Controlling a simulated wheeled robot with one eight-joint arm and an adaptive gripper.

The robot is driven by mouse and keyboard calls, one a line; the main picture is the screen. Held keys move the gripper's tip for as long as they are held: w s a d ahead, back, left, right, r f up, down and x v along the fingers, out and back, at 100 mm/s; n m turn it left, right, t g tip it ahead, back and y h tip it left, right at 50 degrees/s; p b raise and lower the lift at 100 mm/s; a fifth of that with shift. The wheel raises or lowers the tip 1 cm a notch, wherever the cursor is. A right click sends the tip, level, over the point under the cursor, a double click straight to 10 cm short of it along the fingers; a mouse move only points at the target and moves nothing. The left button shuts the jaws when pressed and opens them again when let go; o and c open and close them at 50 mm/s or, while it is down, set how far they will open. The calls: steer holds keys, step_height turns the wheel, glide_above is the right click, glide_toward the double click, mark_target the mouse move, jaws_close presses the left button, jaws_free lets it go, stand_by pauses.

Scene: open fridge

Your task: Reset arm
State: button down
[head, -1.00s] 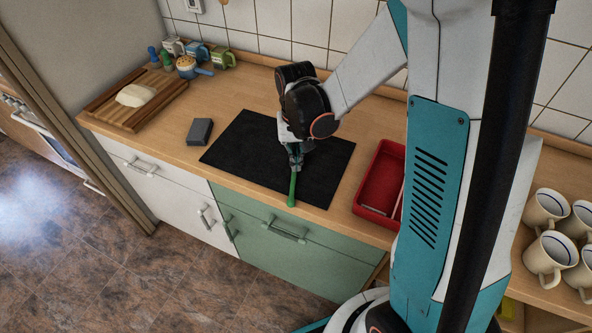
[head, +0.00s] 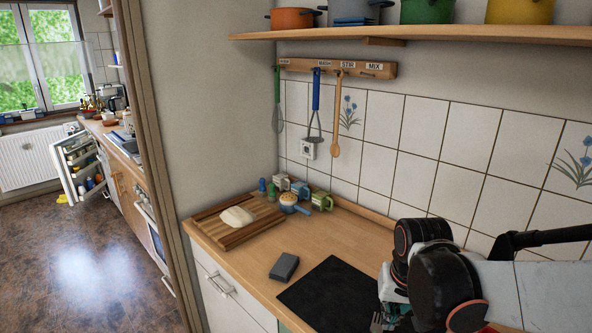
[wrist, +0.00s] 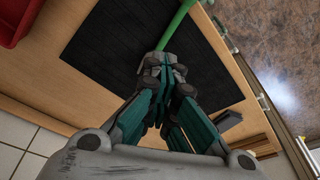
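My gripper (wrist: 163,68) has its fingers closed together in the wrist view. They are shut on a slim green rod-like item (wrist: 178,27), which sticks out past the fingertips over the black mat (wrist: 150,28). The item's other end is out of frame. In the head view my arm's dark wrist joints fill the lower right, above the right part of the black mat (head: 332,295). Only part of the gripper shows there at the bottom edge, and the green item cannot be made out.
A grey block (head: 284,266) lies left of the mat. A wooden board (head: 235,236) with dough (head: 237,216) sits further left, near mugs (head: 322,201). Utensils hang from a rack (head: 336,68) under a shelf (head: 420,36). A red tray (wrist: 14,22) shows in the wrist view.

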steer(key=s+r+n+t+b, duration=0.1)
steer(key=s+r+t, duration=0.3)
steer(key=s, duration=0.7)
steer(key=shift+r+n+t+b, duration=0.4)
steer(key=shift+r+n, duration=0.1)
steer(key=shift+r, duration=0.8)
